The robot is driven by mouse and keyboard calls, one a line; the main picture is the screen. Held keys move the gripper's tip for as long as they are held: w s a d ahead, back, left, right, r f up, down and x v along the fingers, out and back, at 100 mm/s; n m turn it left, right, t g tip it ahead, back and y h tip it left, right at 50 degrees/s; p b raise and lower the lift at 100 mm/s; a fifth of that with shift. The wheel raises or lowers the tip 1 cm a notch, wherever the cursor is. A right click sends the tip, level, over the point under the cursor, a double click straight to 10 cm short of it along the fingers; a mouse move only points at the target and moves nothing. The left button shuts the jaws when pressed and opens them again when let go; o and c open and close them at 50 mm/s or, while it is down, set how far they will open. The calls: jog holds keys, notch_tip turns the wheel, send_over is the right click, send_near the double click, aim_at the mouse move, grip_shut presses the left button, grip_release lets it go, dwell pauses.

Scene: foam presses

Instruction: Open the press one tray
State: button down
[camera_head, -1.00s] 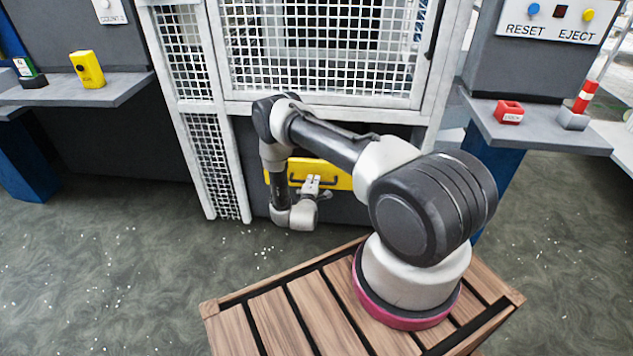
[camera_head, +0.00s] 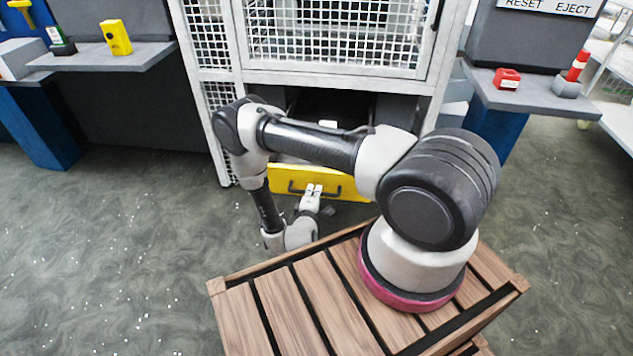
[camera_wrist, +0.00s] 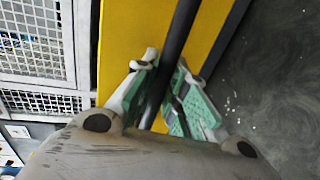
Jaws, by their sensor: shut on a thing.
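The press one tray shows as a yellow front panel (camera_head: 345,186) with a dark bar handle, low under the white mesh cage. It stands out from the press, and a dark opening (camera_head: 335,108) shows behind it. My gripper (camera_head: 314,190) is at the tray front, on the handle. In the wrist view the yellow panel (camera_wrist: 215,25) fills the upper middle. The black handle (camera_wrist: 180,35) runs between the two fingers of my gripper (camera_wrist: 160,85), which are shut on it. The inside of the tray is mostly hidden behind my arm.
The white mesh press cage (camera_head: 335,35) stands behind the tray. A shelf on the left holds a yellow box (camera_head: 116,37). A shelf on the right holds a red block (camera_head: 507,78) and a red-and-white cylinder (camera_head: 577,65). The speckled floor before the press is clear.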

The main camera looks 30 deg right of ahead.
jog(key=f+v, duration=0.1)
jog(key=v, duration=0.6)
jog(key=shift+s+a+f, duration=0.2)
jog(key=shift+s+a, duration=0.05)
jog(key=shift+s, duration=0.15)
jog(key=c, duration=1.5)
grip_release()
jog(key=shift+o, duration=0.2)
